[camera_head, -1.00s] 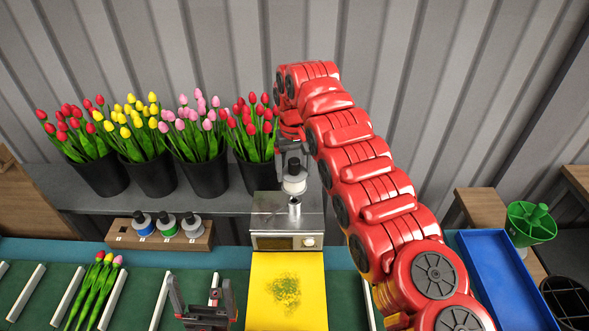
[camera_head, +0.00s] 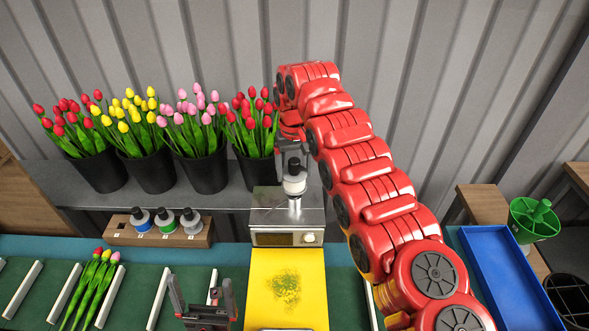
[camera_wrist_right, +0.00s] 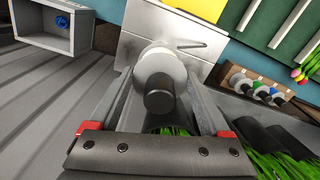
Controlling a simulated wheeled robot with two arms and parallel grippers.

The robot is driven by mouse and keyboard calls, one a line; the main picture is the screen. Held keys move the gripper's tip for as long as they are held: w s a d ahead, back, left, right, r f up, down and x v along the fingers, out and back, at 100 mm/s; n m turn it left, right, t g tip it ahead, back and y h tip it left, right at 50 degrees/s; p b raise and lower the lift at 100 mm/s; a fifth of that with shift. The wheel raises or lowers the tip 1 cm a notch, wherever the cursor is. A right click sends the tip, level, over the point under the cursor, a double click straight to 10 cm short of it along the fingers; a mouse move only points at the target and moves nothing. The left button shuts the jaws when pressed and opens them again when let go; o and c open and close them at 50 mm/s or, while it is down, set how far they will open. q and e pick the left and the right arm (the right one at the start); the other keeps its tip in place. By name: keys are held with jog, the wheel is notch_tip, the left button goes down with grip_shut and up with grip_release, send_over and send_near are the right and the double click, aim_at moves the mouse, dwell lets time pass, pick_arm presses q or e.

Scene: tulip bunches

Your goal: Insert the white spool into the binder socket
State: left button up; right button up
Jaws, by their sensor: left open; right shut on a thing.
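The white spool (camera_head: 294,185), with a black knob on top, is upright between the fingers of my right gripper (camera_head: 292,172), which is shut on it. It sits directly above the metal post of the binder socket (camera_head: 295,204) on top of the silver binder (camera_head: 270,215); I cannot tell whether they touch. In the right wrist view the spool (camera_wrist_right: 160,65) and its black knob are between the fingers, and the spool hides the socket. My left gripper (camera_head: 203,295) is open and empty, in front of the binder and left of the yellow sheet.
A wooden holder (camera_head: 120,235) with several numbered places carries blue, green and grey spools left of the binder. Black buckets of tulips (camera_head: 205,172) stand behind it. A yellow sheet (camera_head: 260,290) lies in front of the binder. A blue tray (camera_head: 500,275) is at the right.

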jog(key=shift+f+b, duration=0.95)
jog(key=shift+f, duration=0.25)
jog(key=o, duration=1.4)
jog(key=shift+r, duration=0.1)
jog(key=shift+r+p, duration=1.95)
jog(key=shift+r, duration=0.5)
jog(key=shift+f, duration=0.1)
